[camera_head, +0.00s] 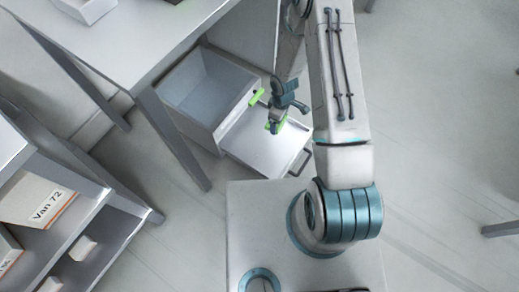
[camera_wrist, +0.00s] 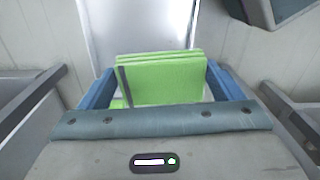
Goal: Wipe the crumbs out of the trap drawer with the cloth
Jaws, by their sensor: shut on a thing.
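The green cloth (camera_wrist: 160,78) is folded in layers between the two blue fingers of my gripper (camera_wrist: 160,84) in the wrist view. In the head view my gripper (camera_head: 268,110) hangs by the opened drawers, with green bits of the cloth (camera_head: 257,97) showing at its fingers. An upper deep drawer (camera_head: 238,104) is pulled out, with a bare grey-blue inside. A lower, shallow pale drawer (camera_head: 262,146) with a dark handle is out below it, near and under my gripper. I cannot tell which is the trap drawer, or whether the cloth touches either. No crumbs can be made out.
A grey table (camera_head: 110,45) stands at the upper left, its leg (camera_head: 172,138) left of the drawers. A shelf unit (camera_head: 95,195) at the lower left holds a white box (camera_head: 32,198) marked "Van 72". The floor (camera_head: 440,130) at right is mostly clear.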

